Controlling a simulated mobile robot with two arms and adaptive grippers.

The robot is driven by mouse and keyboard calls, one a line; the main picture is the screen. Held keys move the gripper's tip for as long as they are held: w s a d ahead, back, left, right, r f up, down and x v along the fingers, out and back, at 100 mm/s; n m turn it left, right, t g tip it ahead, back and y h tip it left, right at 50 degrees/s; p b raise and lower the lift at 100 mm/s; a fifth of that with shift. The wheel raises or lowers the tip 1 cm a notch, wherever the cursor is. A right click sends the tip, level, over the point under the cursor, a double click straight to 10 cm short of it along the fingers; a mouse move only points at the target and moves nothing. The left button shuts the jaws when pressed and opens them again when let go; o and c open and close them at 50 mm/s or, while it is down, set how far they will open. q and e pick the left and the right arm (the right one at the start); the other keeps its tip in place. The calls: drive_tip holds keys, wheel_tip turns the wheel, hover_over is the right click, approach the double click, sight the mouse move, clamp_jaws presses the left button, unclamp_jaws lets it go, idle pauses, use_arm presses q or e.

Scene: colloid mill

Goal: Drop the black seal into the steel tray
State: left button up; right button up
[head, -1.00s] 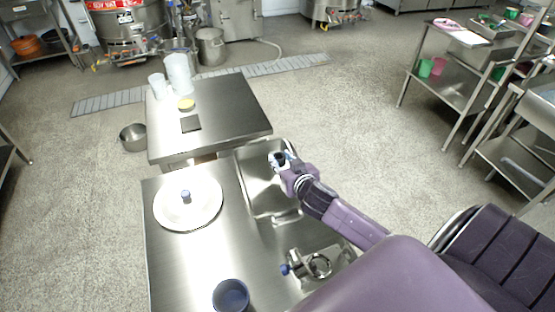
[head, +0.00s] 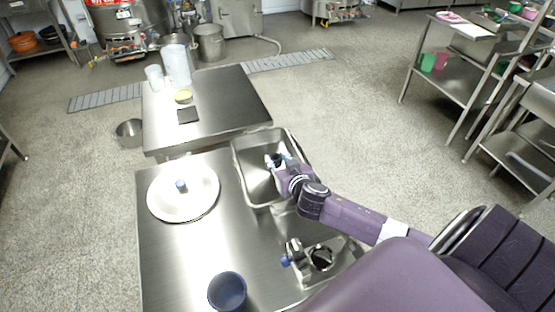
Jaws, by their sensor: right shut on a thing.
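The steel tray (head: 256,184) is a deep rectangular pan at the far right end of the near steel table. My right gripper (head: 275,160) reaches in from the right and is over the tray, low above its inside. It is shut on a small dark thing at its fingertips, which looks like the black seal (head: 281,158). The fingers and wrist hide most of the seal, and I cannot tell whether it touches the tray. My left gripper is not in view.
On the near table (head: 190,250) are a white dish (head: 165,205) with a blue-topped piece, a dark blue cup (head: 227,291) and a steel mill part (head: 318,258). A second table (head: 230,100) behind holds clear containers, a yellow item and a black square.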

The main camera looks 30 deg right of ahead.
drive_tip(key=o, duration=1)
drive_tip(key=shift+s, duration=0.1)
drive_tip(key=v, duration=1.1)
drive_tip(key=shift+s+a+r, duration=0.1)
drive_tip(key=shift+s+r, duration=0.1)
drive_tip(key=shift+s, duration=0.15)
drive_tip(key=shift+s+f, duration=0.1)
